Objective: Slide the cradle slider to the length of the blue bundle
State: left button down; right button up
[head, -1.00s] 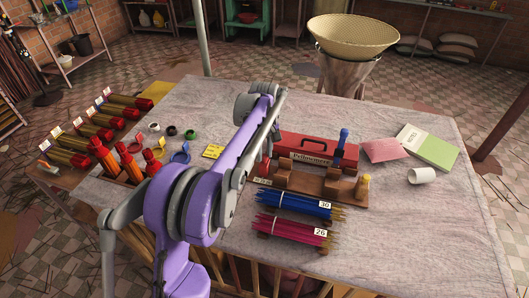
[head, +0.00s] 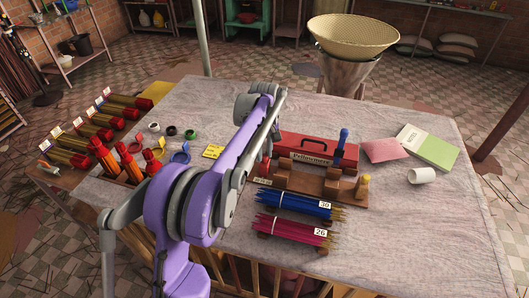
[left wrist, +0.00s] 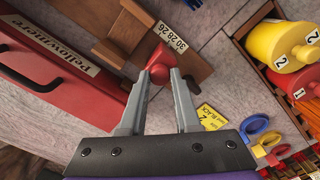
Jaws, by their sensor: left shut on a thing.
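The wooden cradle (head: 320,190) lies on the table in front of a red box. A strip marked 30, 28, 26 is at its left end; the strip (left wrist: 173,35) shows larger in the left wrist view. My left gripper (left wrist: 165,74) is shut on a red knob (left wrist: 159,60) at the cradle's end by this strip. In the head view my own forearm mostly hides this gripper. The slider's exact mark cannot be read. The blue bundle (head: 300,206), tagged 30, lies in front of the cradle. My right gripper is not in view.
The red box (head: 318,148) stands behind the cradle. A magenta bundle (head: 290,229) tagged 26 lies in front of the blue one. A white cup (head: 422,176) and notebook (head: 431,151) are right.

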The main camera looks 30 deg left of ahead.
pick_arm(q)
jog(key=shift+s+a, duration=0.2)
jog(key=shift+a, duration=0.75)
jog(key=c, duration=0.6)
grip_release()
jog(key=shift+a, duration=0.1)
notch_tip(320, 180, up, 11)
jog(key=shift+p, duration=0.35)
